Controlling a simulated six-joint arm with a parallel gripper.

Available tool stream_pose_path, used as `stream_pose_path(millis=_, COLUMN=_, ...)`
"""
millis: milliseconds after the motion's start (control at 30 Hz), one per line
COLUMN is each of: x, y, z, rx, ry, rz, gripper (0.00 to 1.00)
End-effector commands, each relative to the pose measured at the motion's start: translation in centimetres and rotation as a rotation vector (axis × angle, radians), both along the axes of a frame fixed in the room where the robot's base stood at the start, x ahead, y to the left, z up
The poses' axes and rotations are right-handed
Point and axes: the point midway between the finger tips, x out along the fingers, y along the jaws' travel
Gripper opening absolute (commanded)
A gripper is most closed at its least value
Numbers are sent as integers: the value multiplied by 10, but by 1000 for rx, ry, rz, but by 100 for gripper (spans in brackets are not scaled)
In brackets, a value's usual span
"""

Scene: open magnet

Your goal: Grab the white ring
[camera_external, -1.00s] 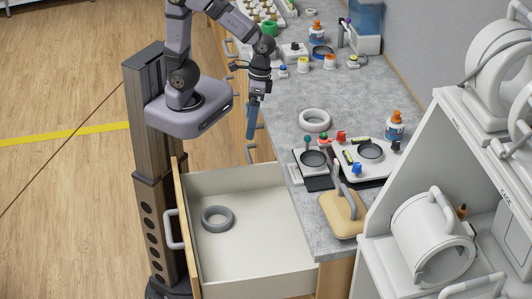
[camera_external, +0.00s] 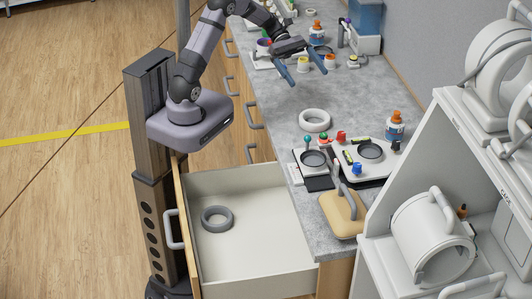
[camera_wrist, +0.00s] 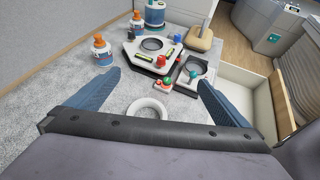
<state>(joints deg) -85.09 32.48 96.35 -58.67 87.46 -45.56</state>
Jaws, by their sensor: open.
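The white ring (camera_external: 314,120) lies flat on the grey countertop (camera_external: 275,115), behind the white device with round wells. It also shows in the wrist view (camera_wrist: 148,108), low in the middle, between my two blue fingers and partly hidden by the gripper body. My gripper (camera_external: 304,72) is open and empty above the counter. In the external view it is up and to the left of the ring, apart from it.
An open drawer (camera_external: 255,245) holds a grey ring (camera_external: 217,219). Small jars stand farther back.

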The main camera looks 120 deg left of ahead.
Motion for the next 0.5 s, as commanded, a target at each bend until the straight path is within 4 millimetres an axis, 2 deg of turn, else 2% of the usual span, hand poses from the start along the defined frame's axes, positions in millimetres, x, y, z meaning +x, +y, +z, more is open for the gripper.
stream_pose_path(millis=100, x=-24, y=30, z=-1, rx=-56, ry=-44, rz=112, gripper=100)
stream_pose_path(millis=300, x=-20, y=26, z=-63, rx=-60, ry=-40, rz=101, gripper=100)
stream_pose_path(millis=500, x=-20, y=26, z=-115, rx=-57, ry=-39, rz=100, gripper=100)
